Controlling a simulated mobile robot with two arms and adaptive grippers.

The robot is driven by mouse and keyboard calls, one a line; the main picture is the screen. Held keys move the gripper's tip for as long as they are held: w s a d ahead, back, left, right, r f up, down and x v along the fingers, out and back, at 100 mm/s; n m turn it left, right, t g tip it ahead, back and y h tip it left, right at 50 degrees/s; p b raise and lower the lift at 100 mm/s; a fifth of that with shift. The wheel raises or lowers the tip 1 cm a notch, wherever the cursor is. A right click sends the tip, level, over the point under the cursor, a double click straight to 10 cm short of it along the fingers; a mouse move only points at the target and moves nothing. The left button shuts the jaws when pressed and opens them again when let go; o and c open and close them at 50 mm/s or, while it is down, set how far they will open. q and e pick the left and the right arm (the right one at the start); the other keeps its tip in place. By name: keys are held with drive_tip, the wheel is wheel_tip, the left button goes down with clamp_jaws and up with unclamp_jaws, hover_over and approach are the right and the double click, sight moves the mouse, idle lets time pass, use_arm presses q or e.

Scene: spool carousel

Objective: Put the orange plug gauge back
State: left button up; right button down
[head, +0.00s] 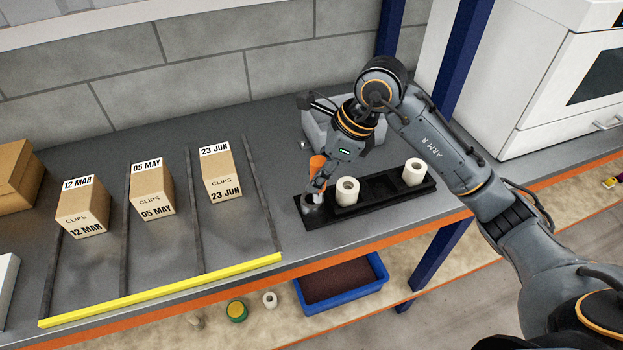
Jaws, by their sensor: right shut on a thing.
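The orange plug gauge (317,165) is upright, or nearly so, over the left end of the black rack (375,195). My right gripper (318,184) is shut on it and partly covers it. A grey, metal-looking part shows below the fingers at the rack's left end. I cannot tell whether the gauge is seated in the rack or held just above it. Two white spools (347,190) (414,171) stand on the rack, one near the gauge and one at the right end. My left gripper is not in view.
A grey bin (313,128) stands behind the rack, close to my right arm. Three clips boxes (82,207) (152,192) (222,175) stand in lanes at left, behind a yellow strip (160,290). A blue tray (342,283) is on the lower shelf. A white machine (560,85) stands at right.

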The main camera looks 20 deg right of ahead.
drive_tip(key=f, duration=0.1)
drive_tip(key=w+f+p, duration=0.1)
drive_tip(key=f, duration=0.1)
drive_tip(key=w+f+p, duration=0.1)
drive_tip(key=f, duration=0.1)
drive_tip(key=shift+w+a, duration=0.2)
drive_tip(key=shift+a, duration=0.1)
drive_tip(key=shift+f, duration=0.5)
drive_tip(key=shift+f, duration=0.1)
drive_tip(key=c, duration=1.5)
unclamp_jaws()
drive_tip(key=shift+f, duration=0.15)
drive_tip(key=o, duration=0.5)
drive_tip(key=shift+c, duration=0.2)
